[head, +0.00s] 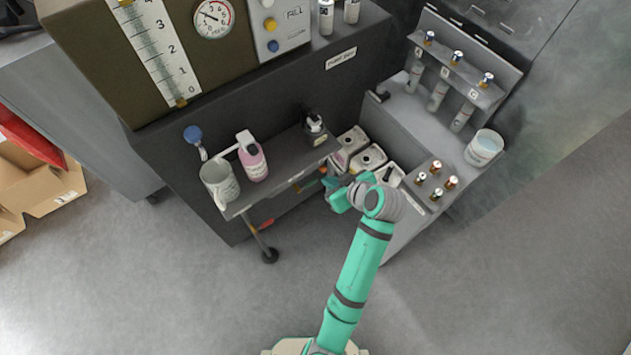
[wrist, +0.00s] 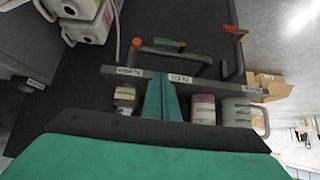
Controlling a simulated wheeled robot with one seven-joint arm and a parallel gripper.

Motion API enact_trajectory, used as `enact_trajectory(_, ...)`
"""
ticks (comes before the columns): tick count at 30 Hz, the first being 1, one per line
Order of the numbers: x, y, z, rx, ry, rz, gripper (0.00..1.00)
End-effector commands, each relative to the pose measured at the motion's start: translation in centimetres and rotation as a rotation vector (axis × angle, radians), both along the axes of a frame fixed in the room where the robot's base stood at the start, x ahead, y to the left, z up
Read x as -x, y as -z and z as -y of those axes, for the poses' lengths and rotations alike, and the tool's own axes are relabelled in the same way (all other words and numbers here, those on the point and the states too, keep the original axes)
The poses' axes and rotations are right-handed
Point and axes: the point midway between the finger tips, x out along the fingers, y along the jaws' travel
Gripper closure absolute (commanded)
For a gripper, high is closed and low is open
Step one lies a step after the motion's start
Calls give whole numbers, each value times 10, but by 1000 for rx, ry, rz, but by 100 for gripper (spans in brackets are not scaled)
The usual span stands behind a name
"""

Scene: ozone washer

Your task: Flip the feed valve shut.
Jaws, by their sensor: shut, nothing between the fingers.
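Two valve levers show in the wrist view. One has a green and orange handle (wrist: 163,43) on a grey pipe; the other has a red and yellow handle (wrist: 236,31) farther right. I cannot tell which is the feed valve, as the nearby labels (wrist: 180,78) are too small to read surely. In the head view a red-orange handle (head: 265,224) shows below the shelf. My gripper (wrist: 162,85) is shut and empty, apart from both handles. In the head view my gripper (head: 338,190) is beside the shelf's right end, its fingertips partly hidden.
A blue knob (head: 193,133) sits left. The floor in front is clear.

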Motion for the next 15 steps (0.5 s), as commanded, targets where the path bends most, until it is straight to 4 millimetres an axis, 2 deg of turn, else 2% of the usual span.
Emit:
enact_trajectory(10, -1, 2, -1, -1, 1, 0, 100)
enact_trajectory(15, -9, 13, -8, -2, 0, -2, 100)
